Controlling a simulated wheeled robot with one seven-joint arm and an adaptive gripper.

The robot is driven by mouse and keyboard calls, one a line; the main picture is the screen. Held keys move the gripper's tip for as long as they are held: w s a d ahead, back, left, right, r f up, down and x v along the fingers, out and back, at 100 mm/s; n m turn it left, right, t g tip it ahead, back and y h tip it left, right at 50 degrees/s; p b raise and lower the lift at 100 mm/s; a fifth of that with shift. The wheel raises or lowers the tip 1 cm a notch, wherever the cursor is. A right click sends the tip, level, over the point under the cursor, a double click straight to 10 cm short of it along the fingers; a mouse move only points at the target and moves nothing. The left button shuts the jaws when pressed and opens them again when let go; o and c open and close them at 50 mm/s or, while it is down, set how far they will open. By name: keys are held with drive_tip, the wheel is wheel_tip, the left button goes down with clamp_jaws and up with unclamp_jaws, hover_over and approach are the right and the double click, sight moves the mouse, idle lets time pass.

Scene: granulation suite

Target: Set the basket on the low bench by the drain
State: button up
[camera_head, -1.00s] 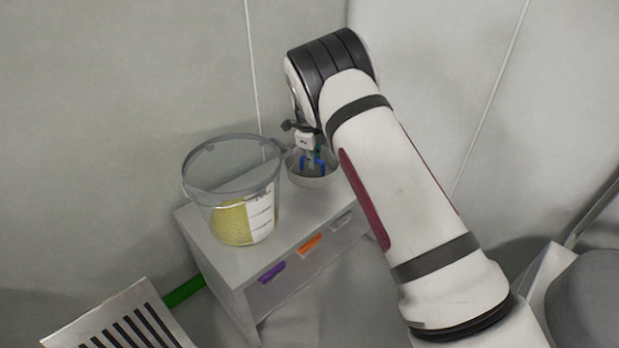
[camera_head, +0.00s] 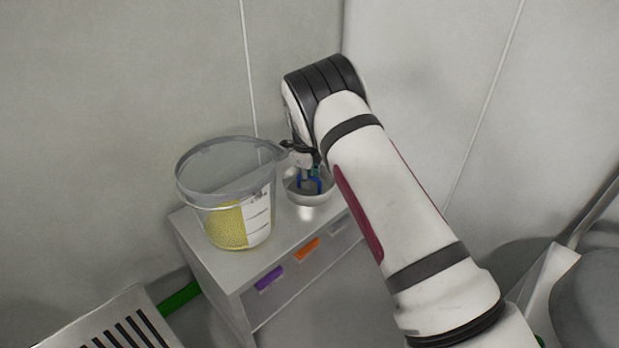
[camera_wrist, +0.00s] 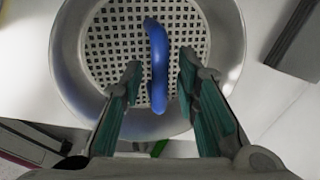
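The basket (camera_head: 322,197) is a round grey metal bowl with a perforated floor and a blue handle (camera_wrist: 159,65). In the head view it is at the right back part of the white bench (camera_head: 287,236), right of a clear bucket. My gripper (camera_head: 309,181) points down into it. In the wrist view the green-padded fingers of my gripper (camera_wrist: 160,70) stand on either side of the handle, with a visible gap on both sides. The basket's near rim is partly hidden behind my gripper, and I cannot tell whether its underside touches the bench.
The clear bucket (camera_head: 259,220) with yellow contents stands close left of the basket. Purple (camera_head: 268,278) and orange (camera_head: 306,249) tabs mark the bench front. A slotted metal panel (camera_head: 75,322) and a green bar (camera_head: 180,297) are at lower left. Walls stand close behind.

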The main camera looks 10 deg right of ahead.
drive_tip(key=p+v, duration=0.4)
drive_tip(key=v, duration=0.8)
drive_tip(key=shift+r, duration=0.2)
drive_tip(key=s+d+r+n+g+y, duration=0.15)
drive_tip(key=s+r+n, duration=0.45)
drive_tip(key=s+r, duration=0.6)
drive_tip(key=s+d+r+n+y, duration=0.1)
drive_tip(key=s+d+r+n, duration=0.3)
drive_tip(key=s+r, duration=0.85)
drive_tip(key=s+f+n, duration=0.2)
drive_tip(key=s+n, duration=0.5)
drive_tip(key=s, duration=0.9)
drive_tip(key=s+d+f+n+h, duration=0.1)
drive_tip(key=s+n, duration=0.6)
drive_tip(key=s, duration=1)
drive_tip(key=shift+d+f, duration=0.2)
drive_tip(key=shift+f, duration=0.15)
